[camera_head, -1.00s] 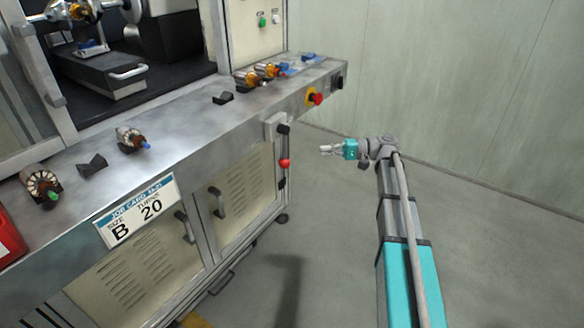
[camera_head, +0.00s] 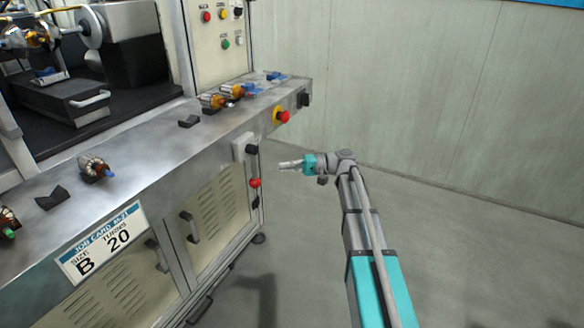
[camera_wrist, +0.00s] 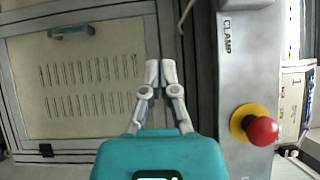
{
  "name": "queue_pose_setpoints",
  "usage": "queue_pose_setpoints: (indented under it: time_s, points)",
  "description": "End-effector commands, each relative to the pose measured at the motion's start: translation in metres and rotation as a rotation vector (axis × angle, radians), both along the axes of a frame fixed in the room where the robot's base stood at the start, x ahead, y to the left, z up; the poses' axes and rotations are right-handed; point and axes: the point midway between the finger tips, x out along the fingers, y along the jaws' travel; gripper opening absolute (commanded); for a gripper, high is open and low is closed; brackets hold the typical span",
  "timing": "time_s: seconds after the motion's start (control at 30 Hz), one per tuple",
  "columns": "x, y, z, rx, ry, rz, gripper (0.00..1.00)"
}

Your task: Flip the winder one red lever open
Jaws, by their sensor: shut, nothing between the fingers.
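The red lever is a red ball knob (camera_head: 255,183) low on a grey bracket (camera_head: 247,158) at the right end of the machine's front, below the worktop. My gripper (camera_head: 282,165) is to the right of the knob and slightly higher in the head view, with a visible gap between them. The fingers are together and empty. In the wrist view my gripper (camera_wrist: 161,72) points toward the cabinet front, and a "CLAMP" label (camera_wrist: 226,38) shows on a metal panel to its right. The red knob cannot be made out in the wrist view.
A red stop button on a yellow base (camera_head: 283,116) sits on the bench edge above the lever; it also shows in the wrist view (camera_wrist: 262,131). Wound armatures (camera_head: 221,99) lie on the worktop. A cabinet door handle (camera_head: 190,227) protrudes at left. The floor at right is clear.

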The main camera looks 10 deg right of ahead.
Motion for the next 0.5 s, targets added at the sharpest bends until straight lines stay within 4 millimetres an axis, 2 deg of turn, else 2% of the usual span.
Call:
queue_pose_setpoints:
  time_s: [0.43,0.5]
  points:
    - [-0.003,0.067,0.002,0.000,0.000,0.002,0.00]
    - [-0.017,0.067,0.003,0.000,0.000,0.000,0.00]
